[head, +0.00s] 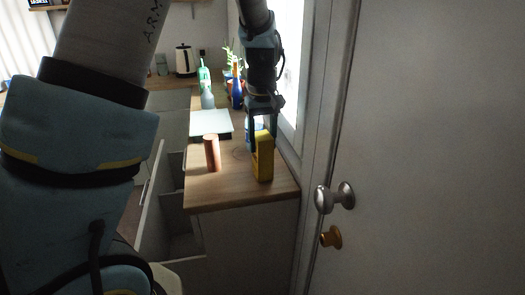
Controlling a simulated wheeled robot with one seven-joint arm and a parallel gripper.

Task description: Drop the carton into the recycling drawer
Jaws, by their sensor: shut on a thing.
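A yellow box-shaped carton (264,160) stands upright at or just above the right end of the wooden counter, near the window. My gripper (262,132) reaches down from above and is shut on the carton's upper part. I cannot tell whether the carton's base touches the counter. An open drawer (150,215) projects from the cabinet on the left, below counter height. Its inside is partly visible, with a divider; my arm covers part of that side. No label shows which compartment is for recycling.
A copper-coloured cylinder (212,153) stands on the counter (230,187), left of the carton. Behind are a pale flat tray or laptop-like slab (211,123), a blue bottle (237,94), pale green bottles (207,96) and a kettle (185,60). A door with a knob (335,197) fills the right.

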